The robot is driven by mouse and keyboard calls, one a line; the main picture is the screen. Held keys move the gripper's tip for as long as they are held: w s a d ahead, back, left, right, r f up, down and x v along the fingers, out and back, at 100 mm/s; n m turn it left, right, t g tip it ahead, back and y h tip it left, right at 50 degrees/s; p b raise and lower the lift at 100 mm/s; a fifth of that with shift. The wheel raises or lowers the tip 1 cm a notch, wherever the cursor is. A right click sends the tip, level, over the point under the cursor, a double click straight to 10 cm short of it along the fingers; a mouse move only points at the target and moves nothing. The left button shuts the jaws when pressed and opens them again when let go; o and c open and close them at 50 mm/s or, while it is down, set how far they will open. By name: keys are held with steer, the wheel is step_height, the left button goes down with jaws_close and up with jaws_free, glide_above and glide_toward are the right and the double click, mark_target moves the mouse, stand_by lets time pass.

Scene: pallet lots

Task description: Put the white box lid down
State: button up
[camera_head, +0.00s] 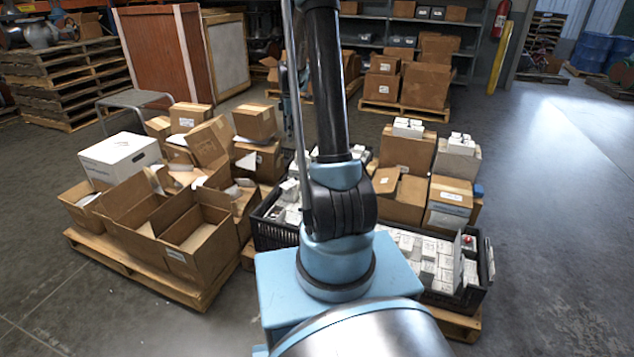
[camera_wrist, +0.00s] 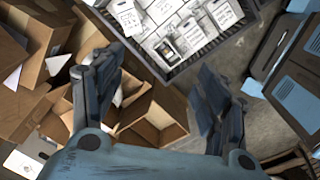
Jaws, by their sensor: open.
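A white box (camera_head: 120,158) with a closed white top stands on the left pallet, at the back left among open cartons. I cannot make out a seam between lid and box, so I cannot tell the lid apart. A white surface with a dark slot (camera_wrist: 24,163) shows at the lower left of the wrist view, and it looks like part of this box. My gripper (camera_wrist: 156,68) is open and empty in the wrist view, its two fingers well apart above the cartons and a crate. In the head view my arm hides it.
Open brown cartons (camera_head: 190,240) fill the left pallet (camera_head: 150,278). A black crate (camera_head: 487,262) of small white boxes stands at the right, with stacked cartons (camera_head: 408,152) behind. The floor at the far right is clear.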

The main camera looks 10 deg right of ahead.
steer(key=s+r+m, duration=0.4)
steer(key=s+r, duration=0.2)
steer(key=s, duration=0.6)
steer(key=s+r+m, duration=0.5)
steer(key=s+r, duration=0.1)
steer(key=s, duration=0.6)
steer(key=s+f+m, duration=0.3)
steer(key=s+m, duration=0.1)
steer(key=s, duration=0.6)
steer(key=s+f+m+t, duration=0.1)
steer(key=s+f+m, duration=0.3)
steer(key=s, duration=0.7)
steer(key=shift+s+a+f+m+t, duration=0.15)
steer(key=shift+s+f+m+t, duration=0.15)
steer(key=shift+m, duration=0.1)
steer(key=shift+w, duration=0.1)
